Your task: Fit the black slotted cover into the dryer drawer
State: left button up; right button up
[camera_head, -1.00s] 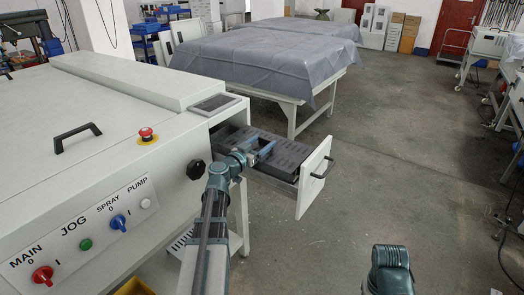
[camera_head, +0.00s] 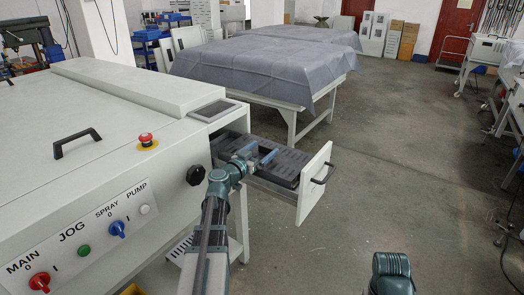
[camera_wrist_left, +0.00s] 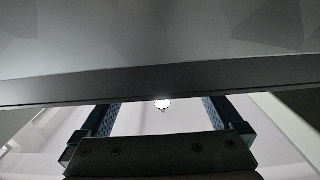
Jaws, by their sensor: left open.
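The black slotted cover (camera_head: 287,165) lies in the pulled-out dryer drawer (camera_head: 313,186) in the head view. Slots show along its top. Whether it is fully seated in the drawer I cannot tell. My left gripper (camera_head: 268,159) is open, at the near edge of the cover, and hides part of it. In the left wrist view a dark slab with a straight edge, apparently the cover (camera_wrist_left: 160,82), fills the upper part. The two blue-padded fingers of the left gripper (camera_wrist_left: 160,112) stand apart, their tips hidden behind that edge. My right gripper is not in view.
The white machine (camera_head: 110,120) with its knobs stands left of the drawer. A sheet-covered table (camera_head: 255,70) stands behind the drawer. The floor to the right is open.

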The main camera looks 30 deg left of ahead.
pick_arm(q)
jog(key=shift+s+r, duration=0.25)
jog(key=shift+s, duration=0.1)
jog(key=s, duration=1.1)
jog(key=shift+s+a, duration=0.15)
jog(key=shift+a, duration=0.3)
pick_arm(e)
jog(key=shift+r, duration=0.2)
pick_arm(q)
jog(key=shift+f, duration=0.1)
